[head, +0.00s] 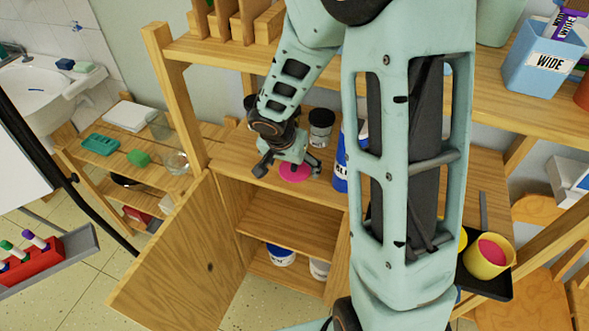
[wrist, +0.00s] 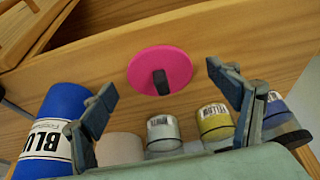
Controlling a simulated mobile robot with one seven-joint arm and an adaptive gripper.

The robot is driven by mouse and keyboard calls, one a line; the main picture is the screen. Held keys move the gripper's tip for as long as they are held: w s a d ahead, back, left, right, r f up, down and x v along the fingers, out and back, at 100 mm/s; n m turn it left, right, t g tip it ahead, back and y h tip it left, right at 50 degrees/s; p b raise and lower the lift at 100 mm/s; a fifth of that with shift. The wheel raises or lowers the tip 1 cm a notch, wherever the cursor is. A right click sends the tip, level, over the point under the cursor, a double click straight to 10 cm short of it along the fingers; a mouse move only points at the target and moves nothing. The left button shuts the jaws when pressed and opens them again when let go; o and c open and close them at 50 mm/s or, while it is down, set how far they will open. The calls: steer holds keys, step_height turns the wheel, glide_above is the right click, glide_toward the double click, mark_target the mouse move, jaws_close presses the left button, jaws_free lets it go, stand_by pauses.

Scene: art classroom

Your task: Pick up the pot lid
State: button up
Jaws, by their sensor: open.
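The pot lid is a flat pink disc with a dark knob. It lies on the wooden cabinet's shelf near the front edge in the head view (head: 295,174), and also shows in the wrist view (wrist: 178,62), knob towards the camera. My gripper (head: 289,167) is open and empty above the lid, pointing down, and partly covers it in the head view. In the wrist view the two fingers (wrist: 160,80) stand wide apart to the left and right, with the lid between and beyond the fingertips. I see no contact with the lid.
A blue paint bottle (wrist: 62,118) stands close to one finger, with several paint jars (wrist: 215,122) in a row beside it. A dark-lidded jar (head: 321,128) stands behind my gripper. An upper shelf (head: 215,50) runs overhead. The cabinet door (head: 165,255) hangs open in front.

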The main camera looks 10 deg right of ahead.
steer(key=shift+w+d+f, duration=0.1)
steer(key=shift+f, duration=0.15)
steer(key=shift+c, duration=0.7)
steer(key=c, duration=0.9)
steer(key=shift+o, duration=0.2)
steer(key=shift+r, duration=0.1)
